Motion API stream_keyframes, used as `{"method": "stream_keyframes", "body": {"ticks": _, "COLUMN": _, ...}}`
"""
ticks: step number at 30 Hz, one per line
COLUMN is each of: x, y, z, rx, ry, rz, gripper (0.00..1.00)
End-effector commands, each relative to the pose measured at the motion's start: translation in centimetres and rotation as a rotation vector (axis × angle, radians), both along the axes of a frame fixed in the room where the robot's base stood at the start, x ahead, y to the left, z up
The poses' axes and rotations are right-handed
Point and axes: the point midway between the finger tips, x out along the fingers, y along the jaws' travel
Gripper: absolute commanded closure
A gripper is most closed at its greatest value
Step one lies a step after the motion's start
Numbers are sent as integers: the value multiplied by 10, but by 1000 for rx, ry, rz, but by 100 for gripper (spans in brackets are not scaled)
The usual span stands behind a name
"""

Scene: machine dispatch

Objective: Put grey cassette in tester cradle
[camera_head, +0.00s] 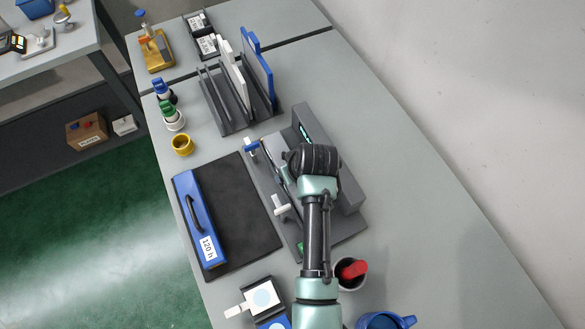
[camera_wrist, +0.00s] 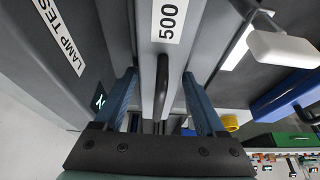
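In the wrist view a grey cassette (camera_wrist: 161,60) with a "500" label and a black handle (camera_wrist: 161,95) lies straight ahead. My gripper (camera_wrist: 160,85) has its blue fingers wide apart, one on each side of the handle and cassette edge, with no clear finger contact on the handle. The tester also shows in the wrist view (camera_wrist: 75,75) with a lit display, left of the cassette.
A blue case (camera_head: 199,215) labelled "120 h" lies on a black mat (camera_head: 243,215). A rack (camera_head: 235,118) with upright panels stands behind. A dark cup (camera_head: 350,275) with a red item and a blue mug (camera_head: 385,320) are near my arm.

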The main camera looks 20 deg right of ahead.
Motion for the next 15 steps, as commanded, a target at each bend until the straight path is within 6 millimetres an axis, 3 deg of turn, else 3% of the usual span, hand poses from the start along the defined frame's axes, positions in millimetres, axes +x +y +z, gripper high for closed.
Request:
{"method": "stream_keyframes", "body": {"ticks": 3, "x": 0, "y": 0, "z": 0, "rx": 0, "ry": 1, "rz": 0, "gripper": 8}}
{"method": "stream_keyframes", "body": {"ticks": 15, "x": -2, "y": 0, "z": 8, "rx": -1, "ry": 0, "rz": 0, "gripper": 8}}
